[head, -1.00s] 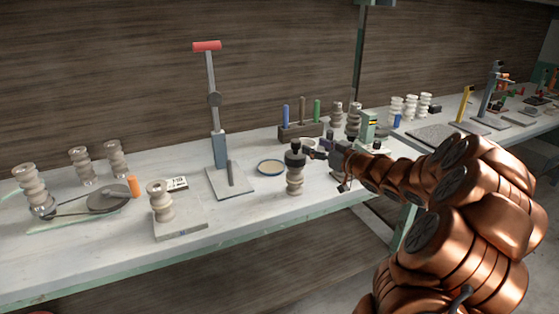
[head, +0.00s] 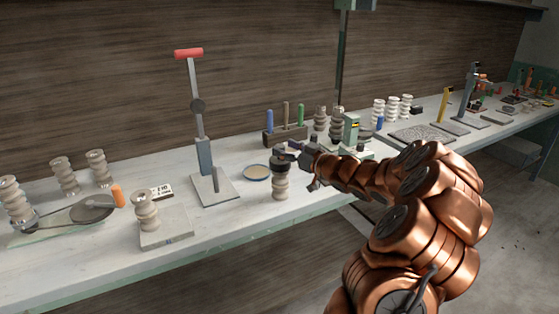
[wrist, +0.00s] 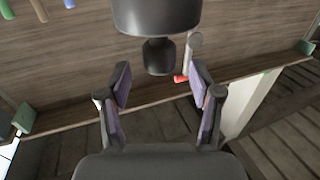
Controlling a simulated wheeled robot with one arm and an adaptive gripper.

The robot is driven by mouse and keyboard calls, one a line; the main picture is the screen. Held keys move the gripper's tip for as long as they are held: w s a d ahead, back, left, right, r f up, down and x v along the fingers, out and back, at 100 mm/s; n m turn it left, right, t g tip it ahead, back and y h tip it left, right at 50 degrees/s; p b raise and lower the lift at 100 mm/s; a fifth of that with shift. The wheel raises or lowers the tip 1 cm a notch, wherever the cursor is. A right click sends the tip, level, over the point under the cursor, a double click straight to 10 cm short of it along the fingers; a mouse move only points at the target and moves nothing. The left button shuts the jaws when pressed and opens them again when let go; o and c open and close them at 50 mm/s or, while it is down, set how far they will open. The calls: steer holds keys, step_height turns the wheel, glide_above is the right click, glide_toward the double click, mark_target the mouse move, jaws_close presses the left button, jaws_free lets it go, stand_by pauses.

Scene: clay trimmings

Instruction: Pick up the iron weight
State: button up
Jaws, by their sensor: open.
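The iron weight (head: 280,167) is a dark cylinder with a knob, sitting on top of a ribbed cream clay piece (head: 280,186) near the bench's front edge. In the wrist view the weight (wrist: 157,16) is large at the top of the picture, with its narrower knob (wrist: 159,56) pointing down. My gripper (head: 287,155) is at the weight's top in the head view and partly covers its knob. In the wrist view my gripper (wrist: 161,85) is open, its fingers on either side and the knob just beyond the fingertips, roughly centred. I see no contact.
A press with a red handle (head: 188,53) stands left of the weight. A round shallow dish (head: 257,172) lies close behind it. A rack of coloured tools (head: 285,136) and several ribbed pieces stand farther back. The bench front near the weight is clear.

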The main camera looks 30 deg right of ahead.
steer(key=shift+x, duration=1.35)
steer(key=shift+c, duration=0.2)
jaws_close()
